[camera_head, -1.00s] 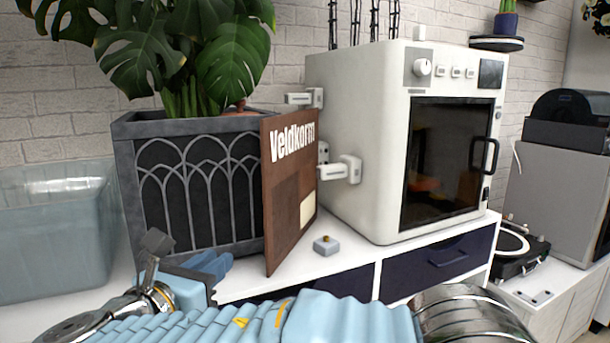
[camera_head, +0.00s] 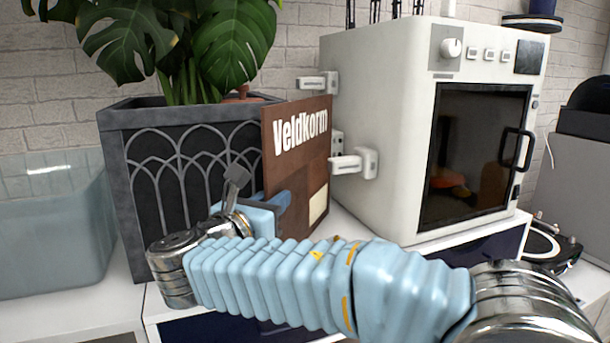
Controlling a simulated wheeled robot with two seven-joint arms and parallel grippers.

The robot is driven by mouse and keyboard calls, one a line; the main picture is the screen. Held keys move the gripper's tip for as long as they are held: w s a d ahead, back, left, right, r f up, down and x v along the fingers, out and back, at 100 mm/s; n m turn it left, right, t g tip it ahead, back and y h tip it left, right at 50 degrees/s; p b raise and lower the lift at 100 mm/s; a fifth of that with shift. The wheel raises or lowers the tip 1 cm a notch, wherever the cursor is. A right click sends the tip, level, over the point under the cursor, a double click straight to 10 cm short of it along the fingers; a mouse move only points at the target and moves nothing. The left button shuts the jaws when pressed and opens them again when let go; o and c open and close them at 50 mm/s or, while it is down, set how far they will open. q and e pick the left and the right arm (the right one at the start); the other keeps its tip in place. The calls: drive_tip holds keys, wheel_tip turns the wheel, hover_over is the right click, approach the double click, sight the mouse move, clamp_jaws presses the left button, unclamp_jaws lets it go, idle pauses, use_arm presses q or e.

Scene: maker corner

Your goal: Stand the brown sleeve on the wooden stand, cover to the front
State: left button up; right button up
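The brown sleeve (camera_head: 300,165) stands upright between the dark planter and the white oven. Its front, with the white word "Veldkorm" and a cream patch, faces me at an angle. My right gripper (camera_head: 283,200) is in front of the sleeve's lower left part and hides some of it. I cannot tell whether its blue fingers touch the sleeve or how far apart they are. The sleeve's bottom edge is mostly hidden behind my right arm. No wooden stand can be made out. My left gripper is not in view.
The planter (camera_head: 118,180) with a large-leaved plant stands left of the sleeve. A translucent bin (camera_head: 50,225) is at the far left. The white oven (camera_head: 385,130) stands close on the right, its brackets near the sleeve. A turntable (camera_head: 550,245) is at the far right.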

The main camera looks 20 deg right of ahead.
drive_tip(key=shift+x, duration=1.5)
clamp_jaws()
drive_tip(key=shift+r, duration=0.1)
